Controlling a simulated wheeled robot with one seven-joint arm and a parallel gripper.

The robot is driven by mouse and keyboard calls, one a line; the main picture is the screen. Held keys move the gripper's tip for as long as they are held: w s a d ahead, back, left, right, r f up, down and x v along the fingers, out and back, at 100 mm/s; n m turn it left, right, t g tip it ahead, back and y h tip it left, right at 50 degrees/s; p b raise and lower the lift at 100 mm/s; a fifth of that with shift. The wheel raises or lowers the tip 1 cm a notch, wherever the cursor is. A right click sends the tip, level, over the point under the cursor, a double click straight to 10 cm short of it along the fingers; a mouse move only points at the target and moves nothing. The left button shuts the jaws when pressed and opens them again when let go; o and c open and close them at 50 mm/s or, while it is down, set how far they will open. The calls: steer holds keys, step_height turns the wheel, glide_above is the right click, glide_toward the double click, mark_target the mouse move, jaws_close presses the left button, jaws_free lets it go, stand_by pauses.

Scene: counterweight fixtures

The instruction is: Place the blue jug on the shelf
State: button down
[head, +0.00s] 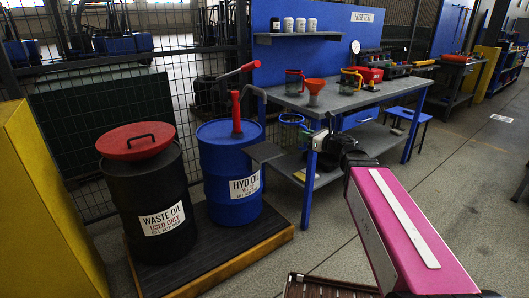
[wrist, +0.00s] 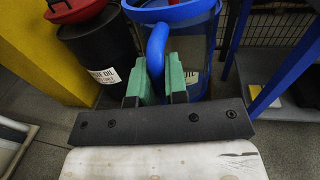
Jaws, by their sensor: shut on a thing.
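The blue jug (head: 291,132) has a blue rim, a blue handle and a see-through body. In the wrist view the jug (wrist: 192,38) fills the top middle, with its curved handle between the green finger pads. My gripper (wrist: 159,78) is shut on that handle. In the head view my gripper (head: 318,141) is at the jug's right side, partly hidden by my own wrist. The jug looks upright and hangs in front of the workbench, below the top's level. The bench's lower shelf (head: 375,138) is grey. A wall shelf (head: 298,35) higher up carries several small cans.
The workbench top (head: 340,100) holds a red jug (head: 294,82), an orange funnel (head: 314,88), a yellow jug (head: 350,80) and a red box (head: 368,76). A blue oil drum (head: 230,175) with a red pump and a black waste drum (head: 150,205) stand left. A blue stool (head: 408,116) stands right.

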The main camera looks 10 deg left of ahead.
mark_target(281, 124)
steer(key=shift+y, duration=0.3)
steer(key=a+r, duration=0.1)
steer(key=a, duration=0.2)
steer(key=s+a+r, duration=0.1)
steer(key=a+r, duration=0.1)
steer(key=a, duration=0.1)
steer(key=a+r, duration=0.1)
steer(key=a, duration=0.2)
steer(key=shift+s+a+r, duration=0.1)
steer(key=shift+s+r, duration=0.05)
steer(key=shift+s, duration=0.05)
steer(key=shift+w+a, duration=0.2)
steer(key=shift+a, duration=0.05)
steer(key=w+a+f, duration=0.3)
steer(key=w+f, duration=0.7)
steer(key=f, duration=0.1)
steer(key=shift+w+a, duration=0.25)
steer(key=shift+a, duration=0.05)
steer(key=c, duration=1.1)
jaws_free()
steer(key=shift+c, duration=0.2)
